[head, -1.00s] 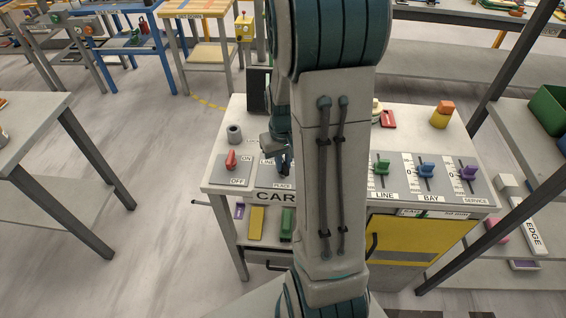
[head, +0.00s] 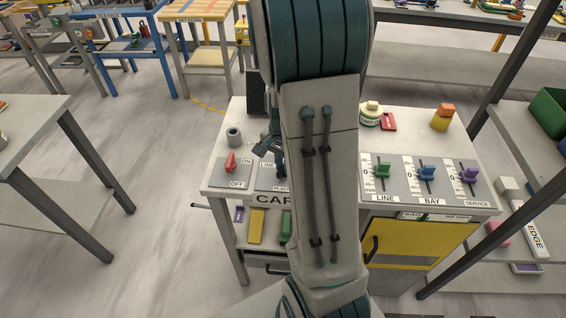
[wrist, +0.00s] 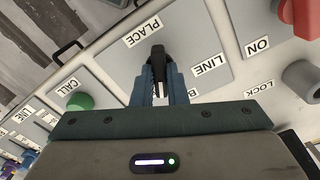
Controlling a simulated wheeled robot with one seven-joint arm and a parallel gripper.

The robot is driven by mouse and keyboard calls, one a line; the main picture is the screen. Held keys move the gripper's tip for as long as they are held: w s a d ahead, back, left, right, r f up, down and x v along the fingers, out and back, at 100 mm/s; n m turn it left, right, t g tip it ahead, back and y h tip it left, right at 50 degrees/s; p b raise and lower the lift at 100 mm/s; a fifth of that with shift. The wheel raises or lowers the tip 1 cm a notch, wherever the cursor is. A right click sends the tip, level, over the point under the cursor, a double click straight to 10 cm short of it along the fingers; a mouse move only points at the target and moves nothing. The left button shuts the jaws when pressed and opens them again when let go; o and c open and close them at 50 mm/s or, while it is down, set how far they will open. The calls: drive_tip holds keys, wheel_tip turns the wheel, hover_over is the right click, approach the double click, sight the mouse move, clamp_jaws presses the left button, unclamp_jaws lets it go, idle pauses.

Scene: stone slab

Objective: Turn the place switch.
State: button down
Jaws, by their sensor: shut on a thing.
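The place switch is a black knob (wrist: 156,54) on a light grey plate (wrist: 208,45) labelled PLACE and LINE, with a third label partly covered by my gripper. My gripper (wrist: 158,72) is shut on the knob, with one blue finger on each side of it. In the head view my gripper is over the same plate (head: 265,180) on the cart top, left of my arm. My arm hides much of the plate there, and the knob cannot be made out in that view.
A red ON/OFF switch (head: 231,162) and a grey LOCK knob (wrist: 301,80) are close by. A green CALL button (wrist: 79,101) is on the other side. LINE, BAY and SERVICE sliders (head: 427,173) stand at the cart's right.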

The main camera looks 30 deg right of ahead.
drive_tip(key=shift+w+r+m+p, duration=0.1)
drive_tip(key=shift+m+p, duration=0.35)
drive_tip(key=shift+m, duration=1.25)
drive_tip(key=c, duration=1.4)
unclamp_jaws()
drive_tip(key=shift+c, duration=0.2)
wheel_tip(320, 180, up, 14)
